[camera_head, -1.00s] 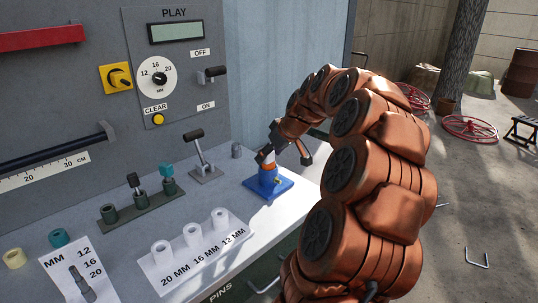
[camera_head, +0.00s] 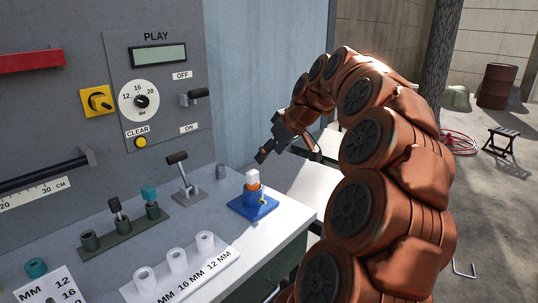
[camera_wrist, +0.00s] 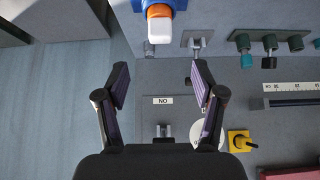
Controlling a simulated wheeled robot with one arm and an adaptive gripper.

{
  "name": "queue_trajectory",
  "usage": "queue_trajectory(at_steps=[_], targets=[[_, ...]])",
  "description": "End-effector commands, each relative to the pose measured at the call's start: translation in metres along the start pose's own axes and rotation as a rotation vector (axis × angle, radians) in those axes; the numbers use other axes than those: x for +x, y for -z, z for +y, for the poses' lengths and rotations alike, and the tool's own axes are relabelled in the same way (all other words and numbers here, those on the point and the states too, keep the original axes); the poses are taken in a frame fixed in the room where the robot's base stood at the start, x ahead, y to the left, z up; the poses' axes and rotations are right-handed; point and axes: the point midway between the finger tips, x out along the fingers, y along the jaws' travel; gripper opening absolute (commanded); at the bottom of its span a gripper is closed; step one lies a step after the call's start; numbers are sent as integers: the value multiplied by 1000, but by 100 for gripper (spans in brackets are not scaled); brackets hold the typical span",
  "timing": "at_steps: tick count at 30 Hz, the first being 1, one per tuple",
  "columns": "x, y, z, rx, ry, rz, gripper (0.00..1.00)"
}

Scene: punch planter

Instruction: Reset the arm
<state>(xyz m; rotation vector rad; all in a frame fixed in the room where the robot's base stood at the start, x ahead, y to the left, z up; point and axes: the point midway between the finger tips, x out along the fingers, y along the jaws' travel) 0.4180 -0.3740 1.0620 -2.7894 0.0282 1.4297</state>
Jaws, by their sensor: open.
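My arm is copper-coloured and arches over from the right in the head view. My gripper (camera_head: 268,152) is off the bench, above and a little beyond the blue fixture. In the wrist view my gripper (camera_wrist: 160,75) has its two fingers spread wide with nothing between them. The blue fixture (camera_head: 253,208) stands on the bench with an orange ring and a white piece (camera_head: 252,178) at its top. The fixture (camera_wrist: 158,6) and the white piece (camera_wrist: 160,30) also show at the top of the wrist view, apart from the fingers.
On the bench are a lever (camera_head: 185,180), a green rack (camera_head: 124,230) and a white holder (camera_head: 180,272). A stool (camera_head: 502,138) stands right on open floor.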

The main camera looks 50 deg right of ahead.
Motion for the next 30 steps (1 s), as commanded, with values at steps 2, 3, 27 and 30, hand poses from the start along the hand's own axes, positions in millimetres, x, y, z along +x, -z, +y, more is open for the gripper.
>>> queue_trajectory(at_steps=[2, 3, 27, 30], targets=[[0, 0, 0, 0, 0, 0, 68], [0, 0, 0, 0, 0, 0, 68], [6, 15, -79, -36, 81, -74, 68], [7, 16, -122, -52, 119, -121, 68]])
